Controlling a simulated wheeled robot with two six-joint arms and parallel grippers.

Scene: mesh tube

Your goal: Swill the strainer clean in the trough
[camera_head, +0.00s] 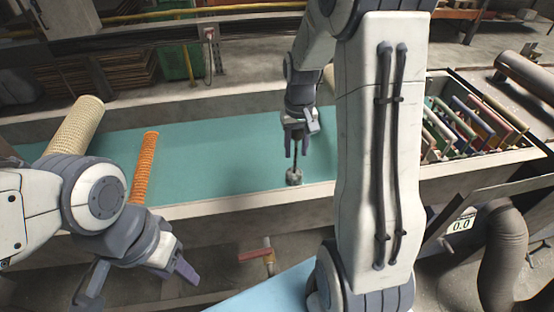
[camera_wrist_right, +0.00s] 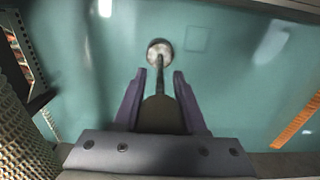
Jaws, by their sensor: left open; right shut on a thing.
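The long trough (camera_head: 218,212) has a teal inside, with bright reflections in the right wrist view. A cream mesh tube (camera_head: 76,124) lies at its left end, partly hidden by my left arm. An orange mesh tube (camera_head: 145,160) is just right of it. I cannot tell which tube is the strainer. My right gripper (camera_head: 296,145) points down over the trough, shut on a thin dark rod (camera_head: 295,158) with a pale grey round end (camera_head: 294,176). That end also shows in the right wrist view (camera_wrist_right: 159,50). My left gripper (camera_head: 138,286) is open and empty before the trough's front wall.
A crate (camera_head: 485,160) of coloured frames stands at the trough's right end. A dark grey roll (camera_head: 526,76) lies behind it. A red-handled tap (camera_head: 258,255) is on the front side. A box reading 0.0 (camera_head: 462,224) is at the right.

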